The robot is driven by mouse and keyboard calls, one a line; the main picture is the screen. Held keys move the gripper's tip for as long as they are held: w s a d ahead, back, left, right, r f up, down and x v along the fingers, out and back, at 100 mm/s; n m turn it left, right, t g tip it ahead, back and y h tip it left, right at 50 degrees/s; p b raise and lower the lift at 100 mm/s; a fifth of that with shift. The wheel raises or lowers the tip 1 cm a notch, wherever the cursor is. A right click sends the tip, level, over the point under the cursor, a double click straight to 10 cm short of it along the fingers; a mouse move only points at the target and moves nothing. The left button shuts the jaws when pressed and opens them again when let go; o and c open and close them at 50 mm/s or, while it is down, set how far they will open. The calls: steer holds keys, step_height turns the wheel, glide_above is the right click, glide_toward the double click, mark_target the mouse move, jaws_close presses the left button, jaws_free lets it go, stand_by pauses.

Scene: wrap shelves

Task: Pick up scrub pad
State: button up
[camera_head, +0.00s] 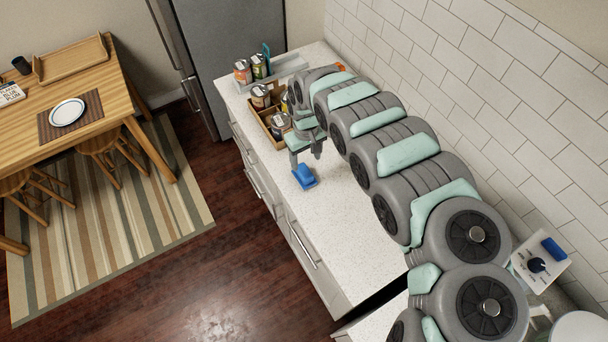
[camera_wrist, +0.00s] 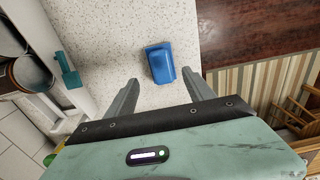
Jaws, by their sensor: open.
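The scrub pad appears to be the blue block (camera_head: 304,176) lying on the white speckled counter (camera_head: 350,230), close to its front edge. In the wrist view the blue block (camera_wrist: 161,64) lies ahead of the fingers, in line with the gap between them. My gripper (camera_head: 305,162) is above the counter at the pad's far side. Its two fingers (camera_wrist: 160,77) are spread apart with nothing between them. I cannot tell exactly how high the fingertips are above the counter.
A wooden box of jars (camera_head: 264,118) stands just behind my gripper, with a grey tray of jars (camera_head: 262,75) beyond it. A white box with a blue item on top (camera_head: 552,247) is at the right. The counter's near part is clear. A tiled wall (camera_head: 500,90) bounds the right side.

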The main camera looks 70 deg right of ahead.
mark_target(305, 173)
steer(key=shift+f, duration=1.7)
steer(key=shift+a+f, duration=0.15)
steer(key=shift+f, duration=1.05)
steer(key=shift+a+f, duration=0.1)
steer(key=shift+f, duration=1.05)
steer(key=shift+d+f, duration=0.1)
steer(key=shift+f, duration=0.05)
steer(key=shift+c, duration=0.4)
jaws_close()
